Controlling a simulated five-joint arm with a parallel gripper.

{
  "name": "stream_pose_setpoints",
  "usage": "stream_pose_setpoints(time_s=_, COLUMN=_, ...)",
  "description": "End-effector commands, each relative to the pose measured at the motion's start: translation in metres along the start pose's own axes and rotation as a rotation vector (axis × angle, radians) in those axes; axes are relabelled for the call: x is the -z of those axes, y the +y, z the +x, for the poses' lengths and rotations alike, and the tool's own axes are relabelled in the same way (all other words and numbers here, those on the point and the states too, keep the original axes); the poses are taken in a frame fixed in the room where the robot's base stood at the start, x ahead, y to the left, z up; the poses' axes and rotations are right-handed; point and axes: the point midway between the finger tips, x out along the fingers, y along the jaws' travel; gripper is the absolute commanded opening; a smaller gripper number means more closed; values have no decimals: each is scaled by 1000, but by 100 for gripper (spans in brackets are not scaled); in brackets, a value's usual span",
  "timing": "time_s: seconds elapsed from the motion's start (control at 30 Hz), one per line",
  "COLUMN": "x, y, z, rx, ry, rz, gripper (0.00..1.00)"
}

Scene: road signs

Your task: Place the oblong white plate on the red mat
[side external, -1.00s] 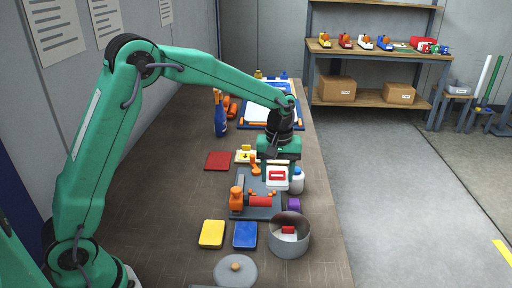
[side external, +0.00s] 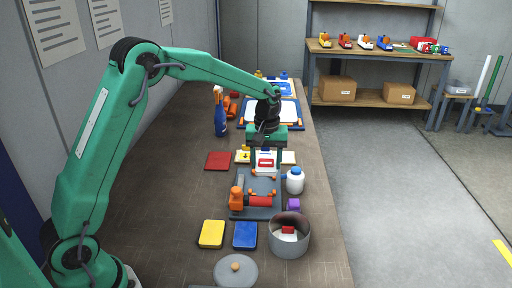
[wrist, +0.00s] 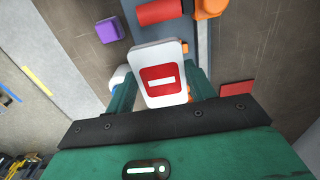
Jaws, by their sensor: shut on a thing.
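The oblong white plate (side external: 265,162) bears a red panel with a white bar. My gripper (side external: 266,156) is shut on it and holds it above the table, by the back end of a grey fixture. In the wrist view the plate (wrist: 160,78) stands between the two green fingers. The red mat (side external: 218,161) lies flat and bare on the table, to the left of the held plate. Part of the red mat (wrist: 238,88) also shows at the right in the wrist view.
A small yellow-and-white piece (side external: 243,155) sits between the mat and the plate. The grey fixture (side external: 255,205) holds a red roller. A blue spray bottle (side external: 220,115) stands behind the red mat.

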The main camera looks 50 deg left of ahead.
Motion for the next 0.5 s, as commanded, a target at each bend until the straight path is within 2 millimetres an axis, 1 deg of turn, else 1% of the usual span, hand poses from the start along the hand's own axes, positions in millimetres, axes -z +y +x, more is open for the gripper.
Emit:
stream_pose_setpoints(time_s=0.03, x=14, y=-10, z=0, rx=0, ry=0, rz=-7, gripper=31)
stream_pose_setpoints(time_s=0.1, x=32, y=-23, z=1, rx=1, ry=-1, rz=-8, gripper=31)
stream_pose_setpoints(time_s=0.3, x=78, y=-62, z=2, rx=0, ry=0, rz=-7, gripper=31)
stream_pose_setpoints(time_s=0.4, x=95, y=-79, z=2, rx=1, ry=-1, rz=-5, gripper=31)
stream_pose_setpoints(time_s=0.5, x=106, y=-91, z=2, rx=0, ry=0, rz=-3, gripper=31)
